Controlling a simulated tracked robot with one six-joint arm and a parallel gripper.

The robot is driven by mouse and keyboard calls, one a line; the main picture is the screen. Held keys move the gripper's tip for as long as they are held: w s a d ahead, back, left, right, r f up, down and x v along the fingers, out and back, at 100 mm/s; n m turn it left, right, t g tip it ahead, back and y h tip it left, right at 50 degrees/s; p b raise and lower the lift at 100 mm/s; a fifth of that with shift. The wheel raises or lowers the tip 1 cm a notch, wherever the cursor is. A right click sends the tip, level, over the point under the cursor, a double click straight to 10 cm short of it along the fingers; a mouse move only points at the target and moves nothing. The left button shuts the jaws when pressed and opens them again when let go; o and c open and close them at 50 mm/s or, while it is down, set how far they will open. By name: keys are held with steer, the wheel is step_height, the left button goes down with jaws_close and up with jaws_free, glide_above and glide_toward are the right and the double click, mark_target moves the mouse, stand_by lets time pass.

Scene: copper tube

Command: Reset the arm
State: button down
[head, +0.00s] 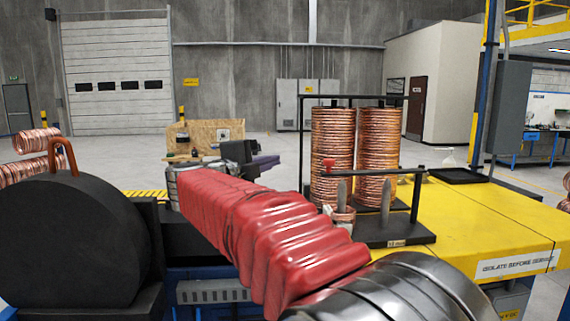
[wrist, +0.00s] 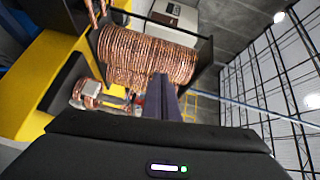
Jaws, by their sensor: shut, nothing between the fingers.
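My gripper (head: 266,163) is at the end of my red-sleeved arm, raised beyond the near edge of the yellow bench and left of the copper coils. In the head view its purple fingers point right. In the wrist view the gripper (wrist: 164,90) shows its fingers together with nothing between them. The tall copper coils (head: 333,155) stand upright in a black rack on the bench. They also show, turned sideways, in the wrist view (wrist: 150,57), behind the fingers.
The yellow bench (head: 490,212) extends right, with clear surface and a black tray (head: 458,176) at its far side. A small coil (head: 343,215) stands on a black base near the rack. A large black drum (head: 70,240) is at the left. A wooden crate (head: 205,136) stands behind.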

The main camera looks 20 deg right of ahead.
steer(key=shift+w+a, duration=0.2)
steer(key=shift+a, duration=0.05)
stand_by(0.3)
